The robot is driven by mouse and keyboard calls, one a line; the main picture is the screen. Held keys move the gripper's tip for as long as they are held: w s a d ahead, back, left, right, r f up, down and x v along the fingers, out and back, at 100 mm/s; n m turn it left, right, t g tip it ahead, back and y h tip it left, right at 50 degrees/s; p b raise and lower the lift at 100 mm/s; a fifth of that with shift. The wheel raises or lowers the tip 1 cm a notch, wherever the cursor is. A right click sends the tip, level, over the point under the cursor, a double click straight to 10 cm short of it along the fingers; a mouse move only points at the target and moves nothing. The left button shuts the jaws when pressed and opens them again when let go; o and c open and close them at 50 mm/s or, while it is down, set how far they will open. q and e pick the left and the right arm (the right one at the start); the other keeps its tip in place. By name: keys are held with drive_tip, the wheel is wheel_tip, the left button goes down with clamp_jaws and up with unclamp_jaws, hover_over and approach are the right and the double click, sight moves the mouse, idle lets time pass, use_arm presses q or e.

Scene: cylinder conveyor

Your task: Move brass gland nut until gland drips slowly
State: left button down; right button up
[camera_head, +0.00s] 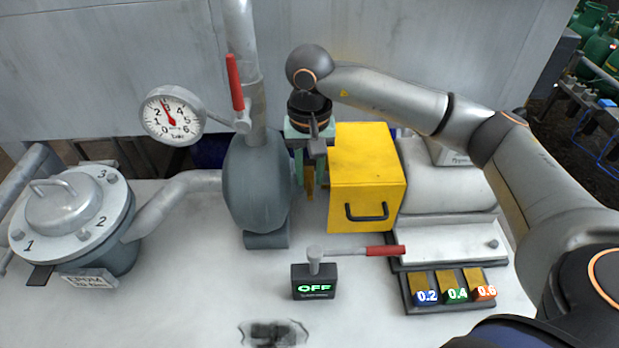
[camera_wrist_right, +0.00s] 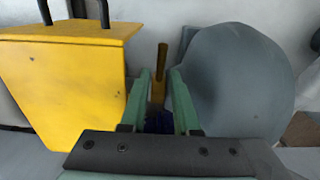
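My right gripper (camera_head: 297,148) reaches down from the back into the gap between the grey pump body (camera_head: 257,185) and the yellow guard box (camera_head: 365,165). In the right wrist view its two green fingers (camera_wrist_right: 158,85) stand apart, so it is open. A brass piece with an upright bar (camera_wrist_right: 162,62), apparently the gland nut, shows between and just past the fingertips. I cannot tell whether a finger touches it. In the head view a bit of brass (camera_head: 309,184) shows below the gripper. The gland and any drip are hidden. My left gripper is not in view.
A switch (camera_head: 314,282) reading OFF has a red-handled lever pointing right. A tray (camera_head: 408,292) holds pieces marked 0.2, 0.4 and 0.6. A pressure gauge (camera_head: 173,116), a red-handled valve (camera_head: 235,83) and a lidded strainer (camera_head: 75,205) stand left.

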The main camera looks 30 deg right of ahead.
drive_tip(key=shift+f, duration=1.25)
clamp_jaws()
idle(0.5)
